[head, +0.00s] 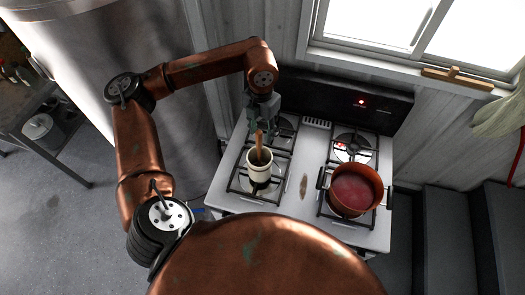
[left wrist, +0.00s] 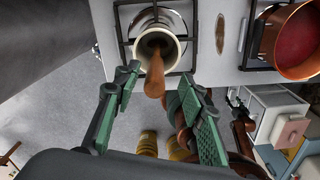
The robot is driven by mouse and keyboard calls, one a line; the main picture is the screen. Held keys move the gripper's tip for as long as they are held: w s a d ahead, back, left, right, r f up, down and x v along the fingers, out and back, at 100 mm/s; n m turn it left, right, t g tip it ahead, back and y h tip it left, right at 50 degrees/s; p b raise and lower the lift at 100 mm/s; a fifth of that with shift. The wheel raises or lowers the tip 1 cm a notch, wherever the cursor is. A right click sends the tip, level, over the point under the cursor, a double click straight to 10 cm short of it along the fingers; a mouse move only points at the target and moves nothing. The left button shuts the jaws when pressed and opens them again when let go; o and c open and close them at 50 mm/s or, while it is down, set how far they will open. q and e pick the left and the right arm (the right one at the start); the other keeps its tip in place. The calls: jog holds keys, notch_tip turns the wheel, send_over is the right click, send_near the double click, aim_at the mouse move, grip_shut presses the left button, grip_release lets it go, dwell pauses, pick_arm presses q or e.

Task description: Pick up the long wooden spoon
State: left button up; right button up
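The long wooden spoon (head: 259,143) stands in a white pot (head: 259,171) on the front left burner, handle upward. In the left wrist view the spoon handle (left wrist: 154,77) points towards the camera, out of the pot (left wrist: 142,66). My left gripper (head: 262,122) is right above the pot at the handle's upper end. In the left wrist view its two green fingers are apart, with the handle in the gap between them and visible space on both sides. The spoon's lower end is hidden inside the pot. My right gripper does not show clearly in either view.
A copper pot (head: 368,197) with red contents stands on the front right burner. The white stove top (head: 310,212) has a brown oval mark (head: 304,186) between the burners. The black back panel (head: 345,101) rises behind the stove. A large metal cylinder (head: 110,60) stands at left.

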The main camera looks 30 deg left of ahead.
aim_at(260, 144)
pick_arm(q)
jog(key=f, duration=0.1)
jog(key=f+p, duration=0.1)
jog(key=shift+s+a+f, duration=0.25)
jog(key=shift+s+f, duration=0.05)
jog(key=shift+s, duration=0.05)
notch_tip(260, 144, down, 4)
jog(key=shift+w+r+p, duration=0.15)
jog(key=shift+r+p, duration=0.05)
jog(key=shift+p, duration=0.6)
jog(key=shift+f, duration=0.5)
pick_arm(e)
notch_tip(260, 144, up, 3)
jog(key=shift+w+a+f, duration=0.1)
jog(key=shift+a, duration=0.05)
pick_arm(q)
jog(key=shift+c, duration=0.5)
grip_shut()
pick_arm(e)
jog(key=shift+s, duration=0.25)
